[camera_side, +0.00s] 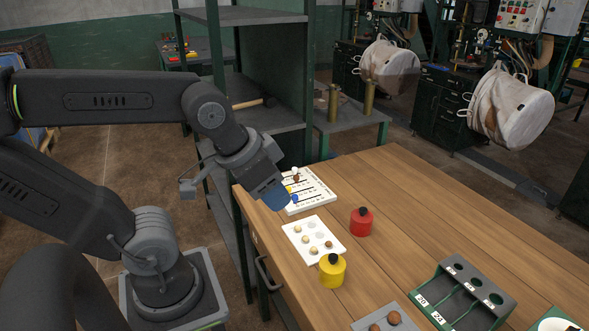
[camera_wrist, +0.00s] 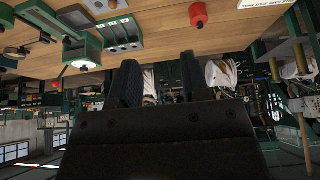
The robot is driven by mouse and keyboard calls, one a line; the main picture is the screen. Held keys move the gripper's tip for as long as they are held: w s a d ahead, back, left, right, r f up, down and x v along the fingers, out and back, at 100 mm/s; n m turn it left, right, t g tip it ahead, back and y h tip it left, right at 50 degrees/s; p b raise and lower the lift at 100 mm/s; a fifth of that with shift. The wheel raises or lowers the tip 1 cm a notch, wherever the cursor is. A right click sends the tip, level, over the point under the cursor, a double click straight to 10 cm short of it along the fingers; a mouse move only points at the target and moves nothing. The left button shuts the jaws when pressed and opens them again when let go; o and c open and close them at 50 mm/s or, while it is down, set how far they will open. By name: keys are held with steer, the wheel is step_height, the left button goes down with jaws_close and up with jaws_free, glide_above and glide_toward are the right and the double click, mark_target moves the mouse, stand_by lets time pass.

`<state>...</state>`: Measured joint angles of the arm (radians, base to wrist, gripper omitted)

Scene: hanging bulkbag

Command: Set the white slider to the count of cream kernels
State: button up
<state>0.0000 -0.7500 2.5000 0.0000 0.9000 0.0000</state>
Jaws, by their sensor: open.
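A white slider board (camera_side: 312,196) with marked tracks lies near the table's far left corner. A small white knob (camera_side: 294,170) shows near its upper end, beside brown, yellow and blue knobs. A white tray (camera_side: 325,226) with round wells lies in front of it, holding several small cream and tan kernels (camera_side: 305,239); their exact colours are hard to tell. My gripper (camera_side: 276,197) is beside the board's left part, hiding some of it. Both fingers show in the wrist view (camera_wrist: 160,78), apart with nothing between them. A white printed edge (camera_wrist: 262,3) shows at top right there.
A red container (camera_side: 361,222) and a yellow one (camera_side: 332,271) with black knobs stand near the tray. A compartmented grey-green holder (camera_side: 460,295) and a grey tray with brown balls (camera_side: 388,322) are at the front. The table's middle (camera_side: 410,220) is clear.

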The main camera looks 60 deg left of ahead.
steer(key=shift+o, duration=0.3)
steer(key=shift+o, duration=0.2)
steer(key=shift+w+a+r, duration=0.1)
steer(key=shift+w, duration=0.1)
steer(key=w+a+r+n+g+y, duration=0.15)
steer(key=w+a+n, duration=0.25)
steer(key=w+a, duration=0.45)
steer(key=n+g+y, duration=0.3)
steer(key=n, duration=0.8)
glide_above(295, 168)
steer(key=s+d, duration=0.2)
steer(key=d, duration=0.3)
step_height(295, 168, down, 16)
steer(key=x, duration=1.3)
steer(key=shift+w+d, duration=0.25)
steer(key=shift+d, duration=0.05)
steer(key=shift+c, duration=0.3)
jaws_close()
